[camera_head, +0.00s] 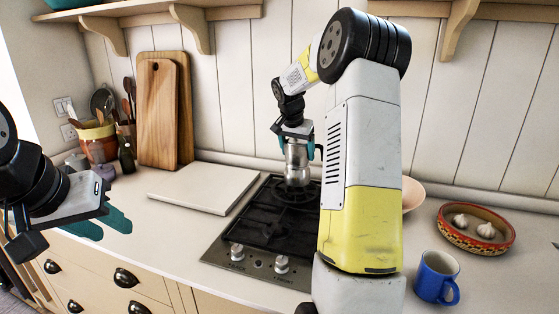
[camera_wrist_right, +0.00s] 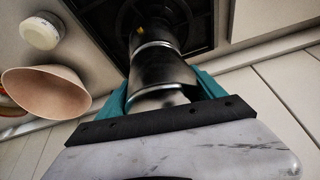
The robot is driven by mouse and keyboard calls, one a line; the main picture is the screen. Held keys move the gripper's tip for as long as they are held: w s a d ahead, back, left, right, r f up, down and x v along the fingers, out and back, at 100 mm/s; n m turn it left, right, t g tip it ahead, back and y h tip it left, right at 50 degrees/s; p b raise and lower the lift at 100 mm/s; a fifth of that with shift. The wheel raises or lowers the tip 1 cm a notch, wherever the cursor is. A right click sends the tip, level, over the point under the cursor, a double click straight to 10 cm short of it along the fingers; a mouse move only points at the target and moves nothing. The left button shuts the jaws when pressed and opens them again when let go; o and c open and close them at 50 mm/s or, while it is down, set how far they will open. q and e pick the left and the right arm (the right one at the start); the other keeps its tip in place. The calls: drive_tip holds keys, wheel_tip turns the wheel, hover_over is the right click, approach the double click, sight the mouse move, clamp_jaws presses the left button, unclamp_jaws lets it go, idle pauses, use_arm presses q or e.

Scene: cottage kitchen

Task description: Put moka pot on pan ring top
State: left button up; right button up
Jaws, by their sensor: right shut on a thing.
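The silver moka pot (camera_head: 297,165) is upright over the back burner of the dark gas hob (camera_head: 258,222). My right gripper (camera_head: 300,148) is shut on the moka pot near its top, with teal fingers on both sides of it. In the right wrist view the moka pot (camera_wrist_right: 160,70) sits between the teal fingers (camera_wrist_right: 165,92), its base over the black grate of the pan ring (camera_wrist_right: 185,18). I cannot tell whether its base touches the grate. My left gripper (camera_head: 108,223) is at the left, above the counter's front edge, empty, with its teal fingers seen from the side.
A white board (camera_head: 205,186) lies left of the hob. Wooden cutting boards (camera_head: 163,110) lean on the wall. A blue mug (camera_head: 436,278) and a patterned bowl with garlic (camera_head: 476,243) stand at the right. A pale bowl (camera_wrist_right: 45,92) is near the hob, partly hidden by my arm.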

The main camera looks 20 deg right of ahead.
drive_tip(key=shift+w, duration=0.55)
drive_tip(key=shift+f, duration=1.75)
drive_tip(key=shift+f, duration=0.1)
drive_tip(key=o, duration=2.1)
drive_tip(key=shift+f, duration=0.1)
